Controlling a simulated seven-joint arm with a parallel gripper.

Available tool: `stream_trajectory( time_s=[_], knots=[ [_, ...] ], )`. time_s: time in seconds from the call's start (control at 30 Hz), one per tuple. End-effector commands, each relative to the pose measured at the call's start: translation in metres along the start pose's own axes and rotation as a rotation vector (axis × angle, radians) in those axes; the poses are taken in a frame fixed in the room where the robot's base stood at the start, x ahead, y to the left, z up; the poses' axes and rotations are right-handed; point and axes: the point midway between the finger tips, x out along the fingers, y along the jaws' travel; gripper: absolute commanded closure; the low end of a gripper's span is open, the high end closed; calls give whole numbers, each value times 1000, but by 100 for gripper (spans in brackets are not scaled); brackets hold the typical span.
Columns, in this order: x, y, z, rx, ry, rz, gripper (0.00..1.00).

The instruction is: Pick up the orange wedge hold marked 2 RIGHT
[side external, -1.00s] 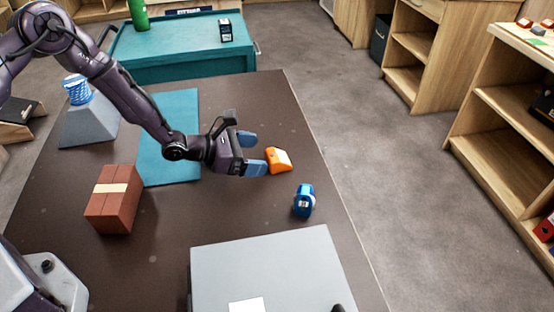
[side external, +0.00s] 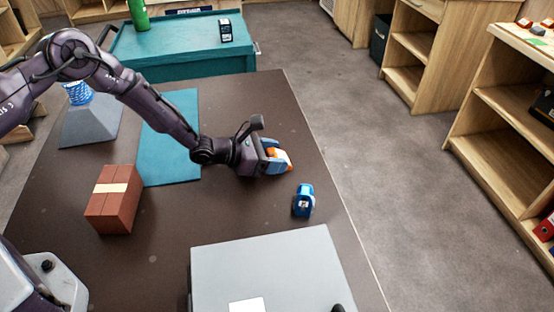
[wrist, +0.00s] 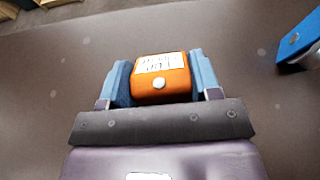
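The orange wedge hold (wrist: 160,88) lies on the dark table with a white label and a pale round spot on top. The label's writing is too blurred to read. My gripper (wrist: 162,80) is down at table height with one blue finger on each side of the hold. No clear gap shows between fingers and hold in the wrist view, but I cannot tell whether they press on it. In the side external view the hold (side external: 287,157) is partly hidden behind my gripper (side external: 276,158).
A blue tape roll or similar item (side external: 303,201) stands close to the hold. A grey box (side external: 270,265) is at the front, brick-red blocks (side external: 112,205) at left, a teal mat (side external: 170,165) behind. A grey pyramid-like block (side external: 92,125) stands at the far left.

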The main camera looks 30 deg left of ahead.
Motion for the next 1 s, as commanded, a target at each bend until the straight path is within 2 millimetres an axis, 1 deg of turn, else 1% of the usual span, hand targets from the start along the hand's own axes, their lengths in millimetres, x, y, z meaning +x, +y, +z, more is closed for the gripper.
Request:
stream_trajectory(
  time_s=[0.07, 0.4, 0.47, 0.57, 0.63, 0.67, 0.77, 0.93, 1.0],
  knots=[
    [0, 0, 0, 0, 0, 0, 67],
    [-1, 0, 3, 0, -1, 0, 67],
    [-2, 0, 7, 1, -2, 1, 67],
    [-7, 0, 18, 1, -2, 1, 67],
    [-12, 0, 30, 2, -3, 1, 67],
    [-16, 0, 34, 1, -3, 1, 67],
    [-36, -7, 43, 0, 0, 1, 67],
    [-78, -21, 68, 3, -1, 1, 67],
    [-94, -28, 68, 0, 2, 1, 67]
  ],
)
